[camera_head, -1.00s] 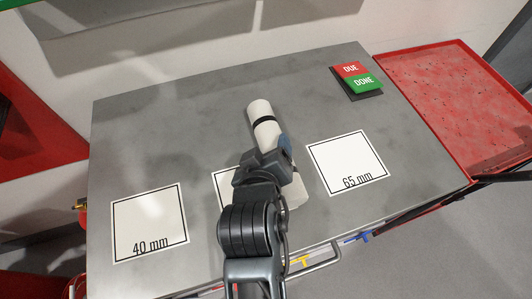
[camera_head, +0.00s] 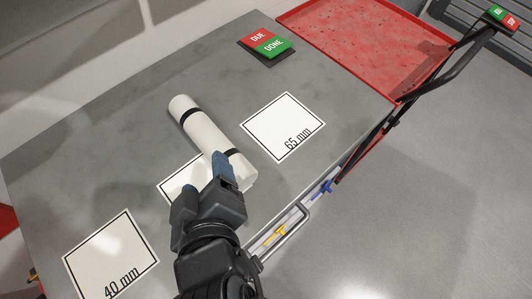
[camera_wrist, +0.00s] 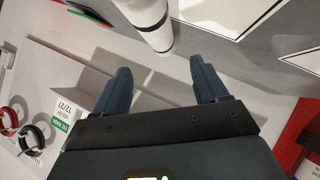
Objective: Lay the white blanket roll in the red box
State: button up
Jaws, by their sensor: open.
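The white blanket roll (camera_head: 207,132), with two black straps, lies on the grey table (camera_head: 140,95), slanting from upper left to lower right. My gripper (camera_head: 206,178) is open and empty at the roll's near end, covering part of it in the head view. In the wrist view the roll (camera_wrist: 150,18) is at the top, ahead of the gap between the two spread blue fingers (camera_wrist: 161,85). I cannot tell whether a finger touches it. The red box (camera_head: 365,38) is a shallow, open-topped tray at the top right, beyond the table's right edge, and looks empty.
A white 65 mm square (camera_head: 283,125) lies right of the roll; a 40 mm square (camera_head: 110,255) is at lower left. Another square (camera_head: 180,185) is partly hidden by my gripper. A red and green DUE/DONE sign (camera_head: 266,42) stands at the back. A black frame (camera_head: 425,85) runs beside the red box.

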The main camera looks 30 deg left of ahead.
jog(key=d+f+m, duration=0.1)
jog(key=d, duration=0.2)
jog(key=w+d+f+m+t, duration=0.1)
jog(key=d, duration=0.3)
jog(key=w+d+f+m+h, duration=0.1)
jog(key=d, duration=0.3)
jog(key=shift+w+f, duration=0.15)
jog(key=shift+f, duration=0.2)
jog(key=s+d+m+t+h, duration=0.2)
jog(key=d+m, duration=0.3)
jog(key=d, duration=0.7)
jog(key=s+d+r+m+t+h, duration=0.2)
jog(key=s+d+r+m+h, duration=0.1)
jog(key=d, duration=0.5)
jog(key=s+d+r+m+t+h, duration=0.1)
jog(key=s+d+r+m+h, duration=0.1)
jog(key=s+d+m, duration=0.3)
jog(key=s+d+r, duration=0.1)
jog(key=s+d, duration=0.2)
jog(key=shift+r+m+t+h, duration=0.15)
jog(key=shift+m+t+h, duration=0.15)
jog(key=shift+t+h, duration=0.1)
jog(key=shift+o, duration=1.2)
jog(key=shift+s+d+r, duration=0.2)
jog(key=shift+d+r, duration=0.05)
jog(key=shift+r, duration=0.05)
